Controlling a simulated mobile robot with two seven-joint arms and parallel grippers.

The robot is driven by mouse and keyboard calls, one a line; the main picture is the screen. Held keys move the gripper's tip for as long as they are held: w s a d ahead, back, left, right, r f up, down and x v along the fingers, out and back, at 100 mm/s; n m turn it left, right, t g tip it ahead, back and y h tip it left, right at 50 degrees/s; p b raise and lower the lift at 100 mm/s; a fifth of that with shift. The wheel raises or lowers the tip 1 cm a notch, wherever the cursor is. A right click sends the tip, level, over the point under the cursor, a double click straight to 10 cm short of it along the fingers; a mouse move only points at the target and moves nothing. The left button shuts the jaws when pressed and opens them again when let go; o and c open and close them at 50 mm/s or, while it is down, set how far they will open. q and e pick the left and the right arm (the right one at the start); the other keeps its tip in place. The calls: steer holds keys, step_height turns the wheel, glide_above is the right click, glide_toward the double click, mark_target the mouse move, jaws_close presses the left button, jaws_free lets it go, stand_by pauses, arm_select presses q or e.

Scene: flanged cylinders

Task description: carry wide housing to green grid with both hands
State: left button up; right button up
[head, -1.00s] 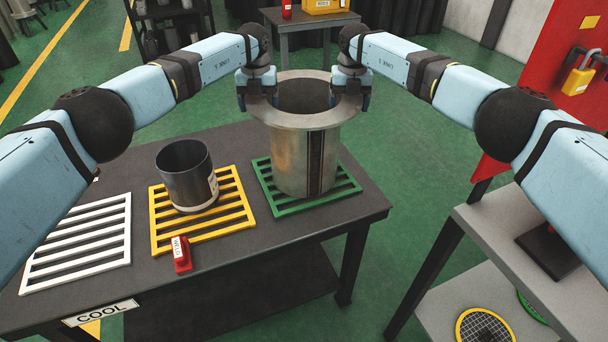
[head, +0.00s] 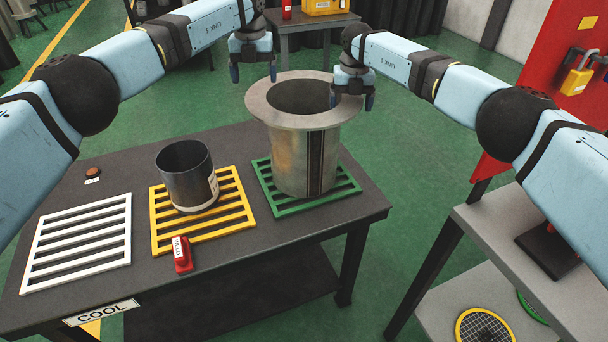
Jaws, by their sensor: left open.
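The wide housing (head: 291,165) is a grey metal cylinder with a broad top flange and a dark vertical strip. It stands upright on the green grid (head: 262,186) at the table's right end. My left gripper (head: 254,74) is open and empty, above and behind the flange's left side, clear of it. My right gripper (head: 351,101) is at the flange's right edge, its fingers spread apart, one over the opening side and one outside the rim. Whether they touch the rim is hard to see.
A smaller dark cylinder (head: 186,178) stands on the yellow grid (head: 162,240). A white grid (head: 78,240) lies empty at left. A grey bench (head: 500,238) stands at right.

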arm_select(q)
step_height(320, 180, up, 4)
steer(key=shift+f, duration=0.25)
steer(key=shift+r, duration=0.1)
arm_select(e)
steer(key=shift+r, duration=0.15)
step_height(320, 180, up, 12)
steer(key=shift+f, duration=0.2)
